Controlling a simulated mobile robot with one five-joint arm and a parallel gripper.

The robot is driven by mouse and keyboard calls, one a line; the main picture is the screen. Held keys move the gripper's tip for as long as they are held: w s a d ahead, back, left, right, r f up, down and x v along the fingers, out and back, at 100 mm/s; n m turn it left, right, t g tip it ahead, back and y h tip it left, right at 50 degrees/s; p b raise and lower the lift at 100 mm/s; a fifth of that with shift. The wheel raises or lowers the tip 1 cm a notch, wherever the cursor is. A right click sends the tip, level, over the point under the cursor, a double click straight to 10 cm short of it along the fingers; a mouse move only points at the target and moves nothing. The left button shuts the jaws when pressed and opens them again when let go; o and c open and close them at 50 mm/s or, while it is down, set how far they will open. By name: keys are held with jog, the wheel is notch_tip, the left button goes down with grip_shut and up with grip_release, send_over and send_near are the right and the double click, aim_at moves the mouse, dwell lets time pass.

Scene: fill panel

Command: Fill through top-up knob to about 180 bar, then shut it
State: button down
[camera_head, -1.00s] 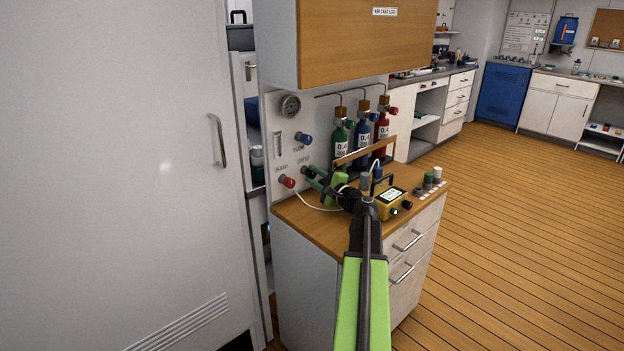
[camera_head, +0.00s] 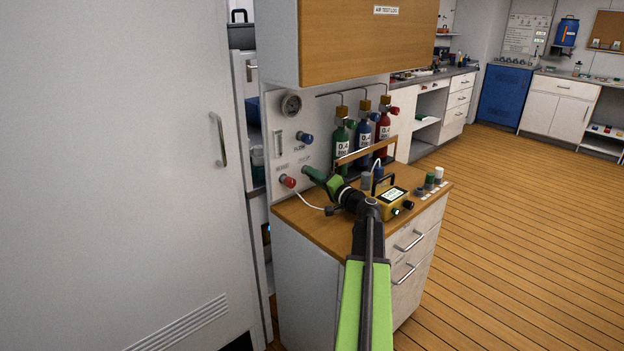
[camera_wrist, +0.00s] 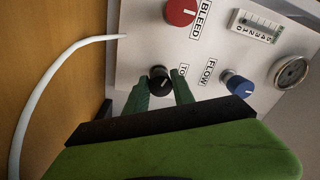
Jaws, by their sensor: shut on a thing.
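The black top-up knob (camera_wrist: 160,82) sits on the white panel (camera_wrist: 135,55) in the wrist view, its label partly covered by my gripper. My gripper (camera_wrist: 162,77) has one green finger on each side of the knob and is shut on it. In the head view my gripper (camera_head: 309,174) reaches the panel's lower right and hides the knob. A round pressure gauge (camera_head: 291,104) is at the panel's top; it also shows in the wrist view (camera_wrist: 291,72). Its reading is too small to tell.
The red bleed knob (camera_wrist: 180,11) and blue flow knob (camera_wrist: 237,84) flank the top-up knob. A white hose (camera_wrist: 52,75) runs over the wooden counter. Several cylinders stand behind a rail, and a yellow meter (camera_head: 393,203) stands on the counter to the right.

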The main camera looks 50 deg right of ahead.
jog(key=shift+d+n, duration=0.15)
jog(key=shift+n, duration=0.25)
jog(key=c, duration=1.1)
grip_release()
jog(key=s, duration=0.5)
jog(key=s+a+f+b, duration=0.1)
jog(key=s, duration=1.1)
jog(key=shift+s+a+f, duration=0.15)
jog(key=shift+a, duration=0.2)
